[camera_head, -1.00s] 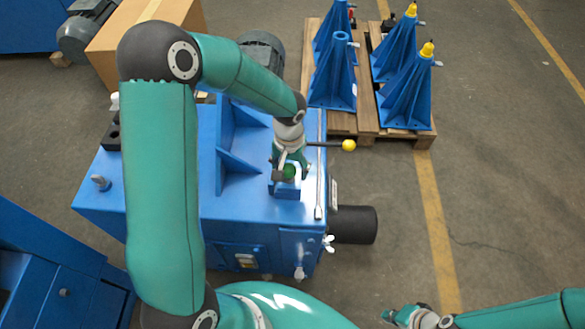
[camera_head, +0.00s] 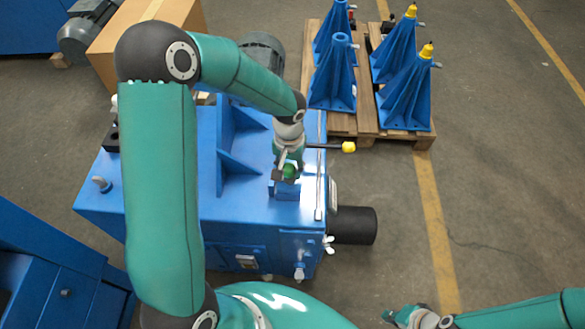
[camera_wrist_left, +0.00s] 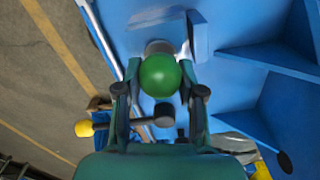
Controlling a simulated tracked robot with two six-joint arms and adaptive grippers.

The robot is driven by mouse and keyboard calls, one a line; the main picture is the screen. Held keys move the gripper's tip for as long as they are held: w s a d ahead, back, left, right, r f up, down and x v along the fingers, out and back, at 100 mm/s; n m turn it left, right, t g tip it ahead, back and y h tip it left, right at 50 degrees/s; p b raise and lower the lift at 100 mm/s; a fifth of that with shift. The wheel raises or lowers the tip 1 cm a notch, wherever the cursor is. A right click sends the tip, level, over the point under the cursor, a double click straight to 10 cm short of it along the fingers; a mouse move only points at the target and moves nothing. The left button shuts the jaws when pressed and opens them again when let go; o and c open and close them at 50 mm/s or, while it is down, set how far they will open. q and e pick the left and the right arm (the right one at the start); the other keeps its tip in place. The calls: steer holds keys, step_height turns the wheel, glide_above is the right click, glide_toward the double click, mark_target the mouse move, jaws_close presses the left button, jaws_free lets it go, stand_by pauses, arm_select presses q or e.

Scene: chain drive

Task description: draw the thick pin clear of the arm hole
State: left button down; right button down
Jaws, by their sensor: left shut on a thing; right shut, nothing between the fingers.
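A pin with a round green knob (camera_head: 289,172) stands at the right side of the blue machine's top, at a small blue block (camera_head: 287,192). In the left wrist view the green knob (camera_wrist_left: 160,75) sits between the fingers of my left gripper (camera_wrist_left: 160,88). That gripper (camera_head: 288,168) is shut on the green-knobbed pin in the head view. The pin's shaft and the arm hole are hidden below the knob and fingers. My right gripper (camera_head: 390,316) is shut and empty, low at the right, well away from the machine.
A dark lever with a yellow ball (camera_head: 348,147) sticks out right beside my left gripper. The blue machine (camera_head: 245,215) has upright ribs (camera_head: 238,160) left of the pin. A pallet (camera_head: 345,122) with blue stands is behind right. Floor on the right is clear.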

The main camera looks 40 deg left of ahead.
arm_select(q)
steer(key=shift+r+p, duration=3.45)
steer(key=shift+r, duration=2.05)
